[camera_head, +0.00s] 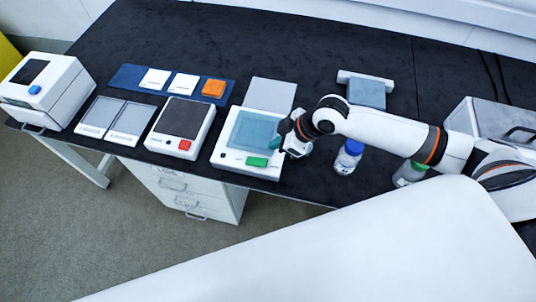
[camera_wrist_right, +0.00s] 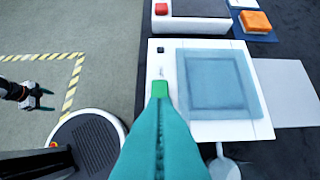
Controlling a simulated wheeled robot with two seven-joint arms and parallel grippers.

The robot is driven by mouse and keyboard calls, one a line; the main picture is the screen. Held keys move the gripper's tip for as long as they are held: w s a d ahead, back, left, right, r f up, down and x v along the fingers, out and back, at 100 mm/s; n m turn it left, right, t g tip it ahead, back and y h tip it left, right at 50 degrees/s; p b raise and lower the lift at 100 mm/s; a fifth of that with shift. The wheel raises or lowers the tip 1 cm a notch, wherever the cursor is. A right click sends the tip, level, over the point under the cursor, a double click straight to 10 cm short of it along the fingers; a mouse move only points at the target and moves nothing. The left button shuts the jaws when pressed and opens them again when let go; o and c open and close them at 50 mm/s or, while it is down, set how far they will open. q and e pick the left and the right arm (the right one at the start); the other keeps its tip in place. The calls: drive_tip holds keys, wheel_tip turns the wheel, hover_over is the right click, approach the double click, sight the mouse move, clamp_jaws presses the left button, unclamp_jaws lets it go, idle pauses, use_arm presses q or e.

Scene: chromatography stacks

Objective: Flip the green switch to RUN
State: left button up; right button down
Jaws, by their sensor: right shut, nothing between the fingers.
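The green switch (camera_head: 257,161) is on the front edge of a white device (camera_head: 228,157) with a blue-grey square pad on top. In the right wrist view the green switch (camera_wrist_right: 159,89) lies right at the tip of my teal fingers. My right gripper (camera_head: 276,143) is shut and empty, just above and right of the switch in the head view. In the wrist view its shut fingers (camera_wrist_right: 160,104) point at the switch and cover part of the area around it. I cannot tell whether they touch it. The switch's position is too small to read. My left gripper (camera_wrist_right: 42,98) shows at the wrist view's left edge, open and away from the bench.
A similar device with a red switch (camera_head: 184,145) stands to the left. A blue mat (camera_head: 132,76) behind holds white cards and an orange block (camera_head: 214,88). A blue-capped bottle (camera_head: 348,157) stands close right of my right gripper, with a green-capped bottle (camera_head: 410,173) further right.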

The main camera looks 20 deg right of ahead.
hover_over(264, 162)
wheel_tip(264, 162, down, 4)
drive_tip(key=shift+f+p, duration=0.25)
drive_tip(key=shift+p, duration=0.15)
drive_tip(key=shift+s+d+f+p, duration=0.1)
drive_tip(key=shift+d+f+p, duration=0.1)
drive_tip(key=shift+f, duration=0.45)
drive_tip(key=shift+s+d+f+p, duration=0.1)
drive_tip(key=shift+d+f, duration=0.1)
drive_tip(key=shift+f, duration=0.4)
drive_tip(key=shift+d+f, duration=0.1)
drive_tip(key=shift+f, duration=0.55)
drive_tip(key=f+b, duration=0.1)
drive_tip(key=b, duration=0.1)
drive_tip(key=shift+s+d+f+y+b, duration=0.2)
drive_tip(key=shift+f+y+b, duration=0.1)
drive_tip(key=shift+f+b, duration=0.1)
drive_tip(key=shift+r+t, duration=0.3)
drive_tip(key=shift+r, duration=0.1)
